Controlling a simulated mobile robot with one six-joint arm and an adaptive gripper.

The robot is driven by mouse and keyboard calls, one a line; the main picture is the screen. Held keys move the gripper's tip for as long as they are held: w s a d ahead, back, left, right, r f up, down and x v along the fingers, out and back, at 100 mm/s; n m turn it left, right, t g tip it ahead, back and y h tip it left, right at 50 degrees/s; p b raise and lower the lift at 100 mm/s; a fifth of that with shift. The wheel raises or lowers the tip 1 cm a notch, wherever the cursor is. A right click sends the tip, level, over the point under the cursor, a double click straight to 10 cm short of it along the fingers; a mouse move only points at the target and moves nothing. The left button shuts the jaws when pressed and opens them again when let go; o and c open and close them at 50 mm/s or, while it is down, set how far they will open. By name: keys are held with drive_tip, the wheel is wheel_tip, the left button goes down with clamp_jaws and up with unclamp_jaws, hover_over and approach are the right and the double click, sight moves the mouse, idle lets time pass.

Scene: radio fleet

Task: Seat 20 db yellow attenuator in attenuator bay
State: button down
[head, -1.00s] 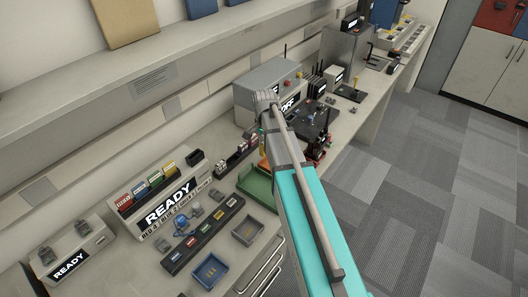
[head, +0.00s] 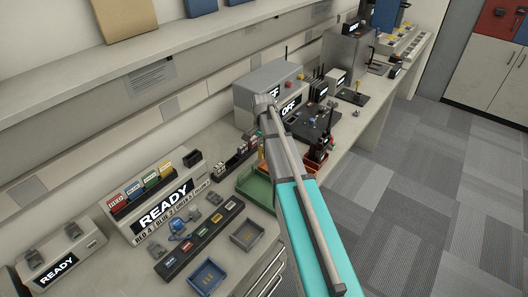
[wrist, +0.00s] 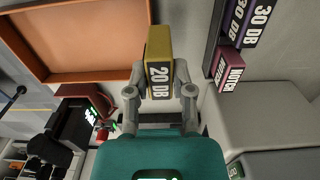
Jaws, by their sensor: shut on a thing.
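The yellow 20 dB attenuator (wrist: 159,62) is a small upright block with "20 DB" on its face. In the wrist view my gripper (wrist: 160,92) is shut on it, one finger at each side, clear of the rack. In the head view a dark rack with small blocks (head: 236,158) stands left of my arm. I cannot tell which slot is free.
An orange-brown tray (wrist: 33,78) fills the upper left of the wrist view. In the head view a green tray (head: 256,188) sits beside my arm. Grey instruments stand behind.

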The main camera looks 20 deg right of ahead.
drive_tip(key=shift+w+d+f+b, duration=0.1)
drive_tip(key=shift+w+f+b, duration=0.4)
drive_tip(key=shift+f+b, duration=0.2)
drive_tip(key=shift+s+f+b, duration=0.1)
drive_tip(key=shift+f+b, duration=1.2)
drive_tip(key=shift+f, duration=0.05)
drive_tip(key=shift+f, duration=0.15)
drive_tip(key=shift+c, duration=2.4)
unclamp_jaws()
drive_tip(key=shift+r, duration=0.2)
wheel_tip(320, 180, up, 12)
drive_tip(key=p, duration=1.2)
